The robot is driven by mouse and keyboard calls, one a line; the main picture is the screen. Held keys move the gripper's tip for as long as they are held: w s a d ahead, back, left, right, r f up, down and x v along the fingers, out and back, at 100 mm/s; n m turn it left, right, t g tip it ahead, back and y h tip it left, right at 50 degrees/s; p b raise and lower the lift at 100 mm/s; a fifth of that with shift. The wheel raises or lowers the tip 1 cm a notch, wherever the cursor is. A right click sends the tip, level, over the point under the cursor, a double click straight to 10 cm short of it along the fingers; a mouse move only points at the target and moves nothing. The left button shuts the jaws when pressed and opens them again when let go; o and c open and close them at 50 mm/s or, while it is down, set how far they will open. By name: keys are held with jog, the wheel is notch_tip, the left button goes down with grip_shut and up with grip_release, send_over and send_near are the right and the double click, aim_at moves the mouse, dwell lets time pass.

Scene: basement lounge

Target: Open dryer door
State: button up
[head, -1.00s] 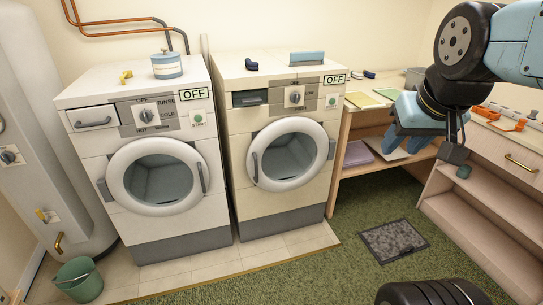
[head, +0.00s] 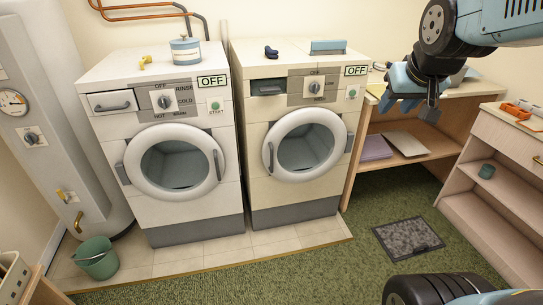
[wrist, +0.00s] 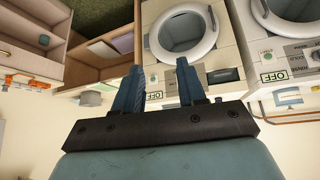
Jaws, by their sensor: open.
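The dryer (head: 290,195) is the cream machine on the right of two front-loaders, its panel reading OFF. Its round door (head: 304,147) looks shut, with a vertical handle (head: 270,157) on the left of the ring and a hinge block on the right. The dryer door also shows in the wrist view (wrist: 213,35), inverted, beyond my fingers. My gripper (head: 402,104) is open and empty, raised right of the dryer, in front of the desk. Its two blue fingers show in the wrist view (wrist: 160,66), apart from the door.
A white washer (head: 160,215) with a similar closed door stands left of the dryer. A green bucket (head: 97,258) stands at lower left. A wooden desk (head: 362,150) and shelf unit (head: 480,205) are at right. A dark mat (head: 408,238) lies on the green carpet; floor before the dryer is clear.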

aim_at(272, 161)
jog(key=w+a+f+n+t, duration=0.1)
jog(key=w+a+f, duration=0.15)
jog(key=w, duration=0.75)
jog(key=w+a+f+n+t, duration=0.1)
jog(key=w+a+f+t, duration=0.15)
jog(key=w, duration=0.85)
jog(key=w+a+f+n+t+y, duration=0.1)
jog(key=w+a+f+y, duration=0.15)
jog(key=w+f, duration=0.45)
jog(key=w+a+f+t+y, duration=0.1)
jog(key=w+a+f, duration=0.2)
jog(key=w+f, duration=0.35)
jog(key=w+a+f+n+t+y, duration=0.1)
jog(key=w+a+f, duration=0.25)
jog(key=f, duration=0.55)
jog(key=w+a+f+n+t+y, duration=0.15)
jog(key=a+f, duration=0.25)
jog(key=f, duration=0.5)
jog(key=s+a+f+t+y, duration=0.1)
jog(key=s+a+f, duration=0.1)
jog(key=f, duration=0.6)
jog(key=s+a+f+y, duration=0.1)
jog(key=s+a+f, duration=0.1)
jog(key=f, duration=0.6)
jog(key=shift+m, duration=0.35)
jog(key=x, duration=1.3)
jog(key=shift+w+a+r, duration=0.2)
jog(key=shift+w+r, duration=0.1)
jog(key=shift+w, duration=0.05)
grip_shut()
